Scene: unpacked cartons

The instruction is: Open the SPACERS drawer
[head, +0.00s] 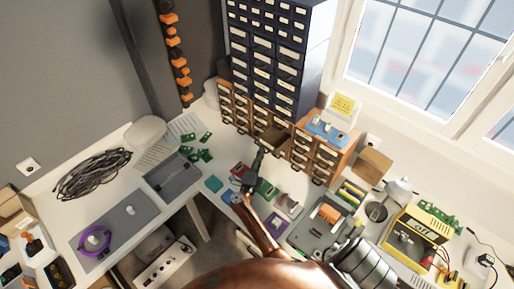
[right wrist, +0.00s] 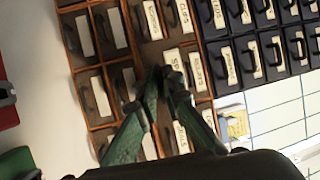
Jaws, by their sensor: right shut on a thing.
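The small-drawer cabinet with orange-brown frames (head: 303,151) stands at the back of the bench. One brown drawer (head: 272,138) sticks out of its front, partly open. In the right wrist view a label starting "Sp" (right wrist: 174,60) shows just beyond my fingertips; the rest of its word is hard to read. My right gripper (head: 261,153) reaches up to the front of the drawer that sticks out. Its green fingers (right wrist: 166,78) close together at that labelled front, shut on its handle, which they mostly hide. My left gripper is not in view.
A dark blue drawer cabinet (head: 275,55) rises behind. A yellow note (head: 343,105) and a blue tray (head: 326,133) sit on top of the orange-brown cabinet. Coloured boxes (head: 266,188) lie on the bench below my gripper. A lamp (head: 398,188) and a yellow device (head: 416,235) stand at right.

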